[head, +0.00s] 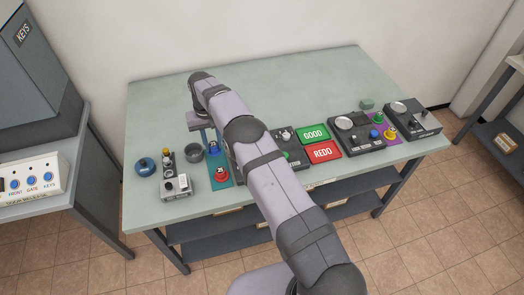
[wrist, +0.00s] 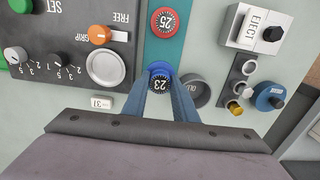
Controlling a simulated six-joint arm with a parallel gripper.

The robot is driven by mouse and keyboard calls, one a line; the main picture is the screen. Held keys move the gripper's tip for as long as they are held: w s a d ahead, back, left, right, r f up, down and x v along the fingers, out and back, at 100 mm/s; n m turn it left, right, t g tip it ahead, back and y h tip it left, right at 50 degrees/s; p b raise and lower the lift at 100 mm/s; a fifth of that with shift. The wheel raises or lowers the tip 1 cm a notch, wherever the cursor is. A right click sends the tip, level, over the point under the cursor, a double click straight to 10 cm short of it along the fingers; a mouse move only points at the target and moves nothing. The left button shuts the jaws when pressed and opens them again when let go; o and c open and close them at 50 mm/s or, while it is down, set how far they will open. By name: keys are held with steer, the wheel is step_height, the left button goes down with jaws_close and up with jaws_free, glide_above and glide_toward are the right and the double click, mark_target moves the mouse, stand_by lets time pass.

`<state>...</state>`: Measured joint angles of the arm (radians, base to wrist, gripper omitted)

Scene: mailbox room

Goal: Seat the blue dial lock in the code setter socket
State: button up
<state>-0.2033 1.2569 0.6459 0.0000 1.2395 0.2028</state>
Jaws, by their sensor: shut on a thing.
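The blue dial lock (wrist: 160,76), marked 23, is between my gripper's fingertips (wrist: 161,82) in the wrist view. My gripper is shut on it, at or just above the teal strip (wrist: 161,48); I cannot tell whether it touches. The dark code setter (wrist: 62,50) lies left of it in the wrist view, with knobs, an orange GRIP/FREE switch (wrist: 100,35) and a round silver disc (wrist: 108,67) that looks like the socket. The disc is empty. In the head view my arm hides much of the code setter.
A red lock marked 25 (wrist: 165,20) sits on the teal strip; it also shows in the head view (head: 221,173). A grey cup (head: 193,150), an EJECT device (head: 176,186) and a blue round knob (head: 146,166) stand to the left. GOOD (head: 313,133) and REDO (head: 323,153) pads lie right.

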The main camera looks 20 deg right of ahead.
steer(key=d+r+p, duration=0.4)
steer(key=d, duration=0.6)
steer(key=shift+w+f+b, duration=0.15)
steer(key=shift+f+b, duration=0.6)
steer(key=shift+f, duration=0.3)
steer(key=shift+w+f+b, duration=0.15)
steer(key=shift+f+b, duration=0.55)
steer(key=shift+f, duration=0.35)
steer(key=shift+f+b, duration=0.3)
steer(key=shift+b, duration=0.1)
stand_by(0.4)
steer(key=shift+f, duration=0.35)
steer(key=shift+f+b, duration=0.1)
steer(key=shift+b, duration=0.2)
steer(key=o, duration=1.4)
